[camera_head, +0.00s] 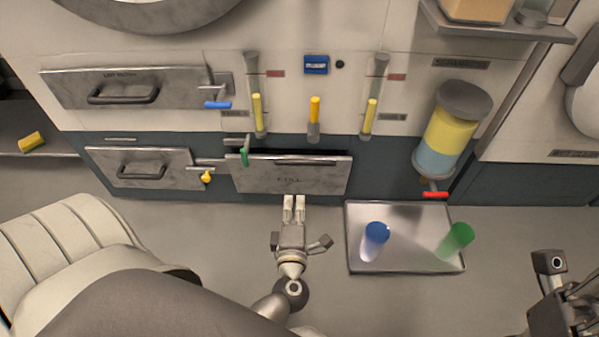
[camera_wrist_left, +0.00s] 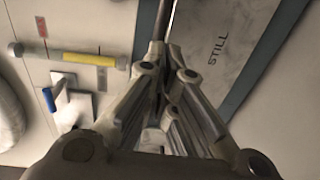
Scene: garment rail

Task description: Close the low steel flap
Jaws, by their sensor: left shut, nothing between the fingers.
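The low steel flap (camera_head: 290,178), a pale grey panel with dark lettering, is at the centre of the dark lower band in the head view. A dark slot shows along its top edge, and it looks tilted outward at the top. In the left wrist view the flap (camera_wrist_left: 225,55) reads "STILL". My left gripper (camera_head: 294,199) is shut and empty, its fingertips at the flap's lower edge in the head view; I cannot tell if they touch. In the wrist view the fingers (camera_wrist_left: 168,62) overlap the flap's left side. My right gripper (camera_head: 550,264) is partly in view at lower right.
A metal tray (camera_head: 358,222) with a blue cup (camera_head: 376,233) and a green cup (camera_head: 458,238) lies right of my left gripper. A green-handled valve (camera_head: 244,156) is at the flap's upper left. A steel drawer (camera_head: 140,168) is further left. A yellow-and-blue tank (camera_head: 448,135) hangs at right.

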